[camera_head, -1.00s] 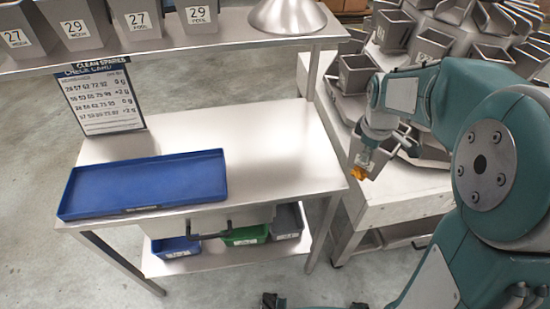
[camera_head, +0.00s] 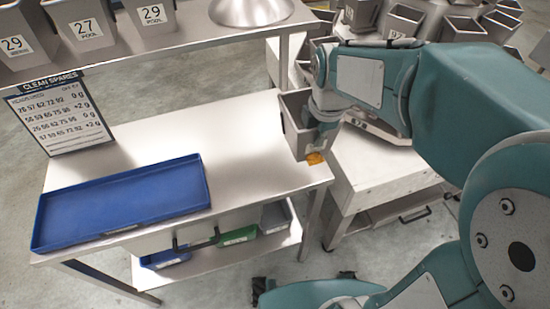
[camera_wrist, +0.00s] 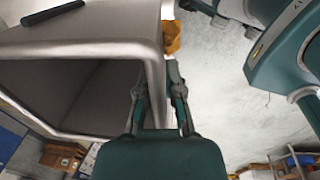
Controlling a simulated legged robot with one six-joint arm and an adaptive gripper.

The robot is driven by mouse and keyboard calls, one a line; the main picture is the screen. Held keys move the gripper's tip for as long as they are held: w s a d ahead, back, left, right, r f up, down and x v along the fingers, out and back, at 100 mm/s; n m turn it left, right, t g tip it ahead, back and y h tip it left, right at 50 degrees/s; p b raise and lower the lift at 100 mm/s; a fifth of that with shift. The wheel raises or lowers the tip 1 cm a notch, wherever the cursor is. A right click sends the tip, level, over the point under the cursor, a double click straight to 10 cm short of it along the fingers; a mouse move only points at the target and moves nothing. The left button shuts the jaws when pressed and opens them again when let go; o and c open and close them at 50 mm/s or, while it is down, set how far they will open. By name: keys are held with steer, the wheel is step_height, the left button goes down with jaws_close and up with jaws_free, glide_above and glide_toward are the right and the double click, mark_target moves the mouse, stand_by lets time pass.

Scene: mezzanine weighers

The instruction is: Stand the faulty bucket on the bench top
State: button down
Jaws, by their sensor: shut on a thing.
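A grey metal bucket (camera_head: 294,128) with an orange tag (camera_head: 315,158) hangs from my gripper (camera_head: 322,118). In the head view it overlaps the right end of the bench top (camera_head: 225,135); whether it touches the surface is unclear. In the wrist view the bucket (camera_wrist: 85,45) fills the upper left, its open mouth facing the camera. My gripper (camera_wrist: 160,85) is shut on its rim wall, with the orange tag (camera_wrist: 172,38) just beyond the fingers. The bucket's number is not visible.
A shallow blue tray (camera_head: 125,205) lies on the bench's left front. A check card (camera_head: 60,115) stands at the back left. A shelf (camera_head: 200,45) with numbered buckets crosses above. The middle of the bench is clear. The weigher with several buckets (camera_head: 400,22) stands right.

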mark_target(293, 144)
steer(key=a, duration=0.1)
steer(key=a+f, duration=0.1)
steer(key=a, duration=0.3)
steer(key=shift+w+f, duration=0.3)
steer(key=shift+w, duration=0.1)
steer(key=a+f, duration=0.1)
steer(key=f, duration=0.1)
steer(key=a+f, duration=0.2)
steer(key=f, duration=0.1)
steer(key=w+a+f, duration=0.1)
steer(key=f, duration=0.2)
steer(key=shift+a+f, duration=0.15)
steer(key=shift+a, duration=0.05)
steer(key=shift+w+a+f, duration=0.1)
steer(key=shift+a+f, duration=0.1)
steer(key=shift+f, duration=0.1)
steer(key=shift+a+f, duration=0.1)
steer(key=shift+a, duration=0.2)
steer(key=shift+d, duration=0.2)
steer(key=c, duration=1.1)
jaws_free()
steer(key=shift+d+f, duration=0.1)
steer(key=shift+d, duration=0.05)
steer(key=o, duration=0.3)
